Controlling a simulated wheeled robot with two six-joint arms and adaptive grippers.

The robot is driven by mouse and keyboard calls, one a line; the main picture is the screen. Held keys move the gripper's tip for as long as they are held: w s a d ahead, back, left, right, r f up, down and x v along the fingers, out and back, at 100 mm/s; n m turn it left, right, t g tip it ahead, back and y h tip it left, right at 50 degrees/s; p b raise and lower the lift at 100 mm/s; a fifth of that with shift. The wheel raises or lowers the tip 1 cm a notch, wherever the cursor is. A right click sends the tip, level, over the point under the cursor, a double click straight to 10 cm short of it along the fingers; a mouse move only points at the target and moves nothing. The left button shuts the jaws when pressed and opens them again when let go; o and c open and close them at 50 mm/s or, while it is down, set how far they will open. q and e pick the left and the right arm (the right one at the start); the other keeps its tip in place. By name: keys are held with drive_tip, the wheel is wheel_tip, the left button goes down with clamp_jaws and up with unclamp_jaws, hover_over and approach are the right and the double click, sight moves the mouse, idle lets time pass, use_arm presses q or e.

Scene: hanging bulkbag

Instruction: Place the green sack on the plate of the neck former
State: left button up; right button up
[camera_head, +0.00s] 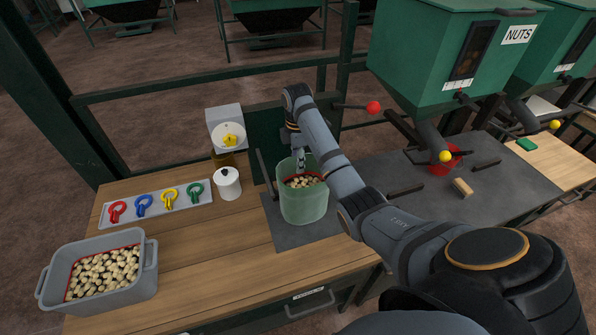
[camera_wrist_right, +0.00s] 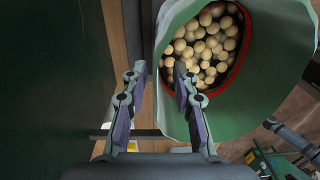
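The pale green sack (camera_head: 303,205), open at the top and holding tan nuts, is upright over a dark grey plate (camera_head: 283,237) on the wooden bench. Whether its base touches the plate cannot be told. My right gripper (camera_head: 299,163) points down at the sack's far rim. In the right wrist view the right gripper (camera_wrist_right: 160,70) has its fingers apart, one on each side of the sack's near wall; the sack (camera_wrist_right: 260,100) fills the right side, and the wall does not look pinched. My left gripper is out of view. No part is clearly recognisable as the neck former.
A grey tub (camera_head: 100,306) of nuts and a tray (camera_head: 152,217) of coloured clips stand left. A white pot (camera_head: 228,184) and a dial device (camera_head: 227,137) stand behind. A green NUTS hopper (camera_head: 425,55) overhangs a red cup (camera_head: 445,160) at right.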

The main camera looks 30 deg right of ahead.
wheel_tip(320, 180, up, 8)
drive_tip(key=p, duration=0.5)
drive_tip(key=shift+f+p, duration=0.25)
drive_tip(key=shift+p, duration=0.1)
drive_tip(key=shift+w, duration=0.15)
drive_tip(key=shift+f, duration=0.1)
